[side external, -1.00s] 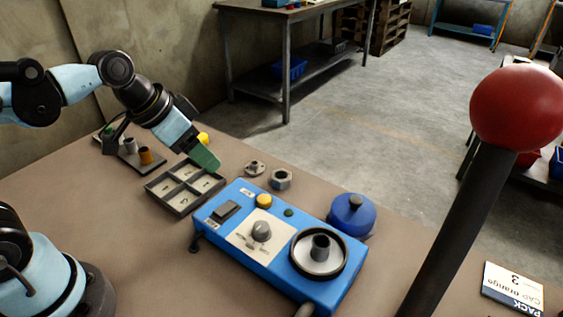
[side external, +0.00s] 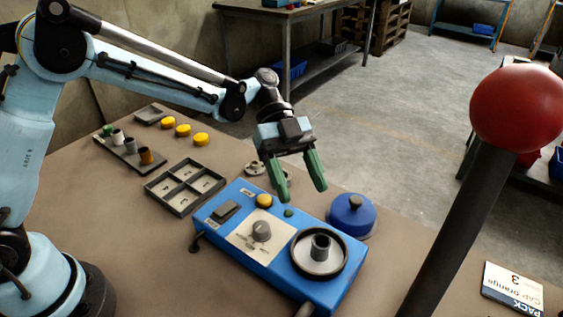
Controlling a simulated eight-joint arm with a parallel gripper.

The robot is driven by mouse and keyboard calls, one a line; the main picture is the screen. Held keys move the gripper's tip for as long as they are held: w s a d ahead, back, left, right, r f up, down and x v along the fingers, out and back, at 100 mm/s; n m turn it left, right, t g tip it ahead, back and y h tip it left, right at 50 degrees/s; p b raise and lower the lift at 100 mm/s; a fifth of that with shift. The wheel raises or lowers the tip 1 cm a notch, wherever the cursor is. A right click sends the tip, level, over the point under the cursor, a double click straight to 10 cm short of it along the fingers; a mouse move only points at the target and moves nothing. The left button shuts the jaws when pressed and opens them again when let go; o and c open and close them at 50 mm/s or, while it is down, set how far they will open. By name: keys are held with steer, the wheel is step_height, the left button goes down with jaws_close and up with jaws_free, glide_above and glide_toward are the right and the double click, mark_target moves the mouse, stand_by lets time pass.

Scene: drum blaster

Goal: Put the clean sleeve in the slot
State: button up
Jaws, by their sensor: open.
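A dark grey sleeve (side external: 320,244) stands upright in the round pan (side external: 297,262) of the blue blaster machine (side external: 248,247). My gripper (side external: 303,193) is open and empty, its green fingers pointing down above the machine's far edge, behind and apart from the sleeve. A four-compartment tray (side external: 160,198) lies left of the machine, with small marks on its compartment floors. A dark rack (side external: 127,154) at the left holds a green piece (side external: 107,130), a pale grey sleeve (side external: 118,136), a dark one (side external: 131,145) and a brown-orange one (side external: 146,156). I cannot tell which sleeve is the clean one.
A blue lid (side external: 350,215) with a knob sits right of the machine. A metal flange (side external: 254,168) lies behind it. Yellow caps (side external: 184,130) and a small tray (side external: 150,115) lie at the back left. A red-balled lever (side external: 518,108) and a printed card (side external: 512,289) are at the right.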

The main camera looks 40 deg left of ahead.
mark_target(322, 241)
steer(key=shift+d+f+m+g, duration=0.3)
steer(key=shift+f+m+g, duration=0.1)
steer(key=shift+m, duration=0.4)
steer(key=shift+s+d+f, duration=0.1)
steer(key=shift+s+d, duration=0.05)
steer(key=shift+d, duration=0.05)
steer(key=shift+x, duration=3.4)
jaws_close()
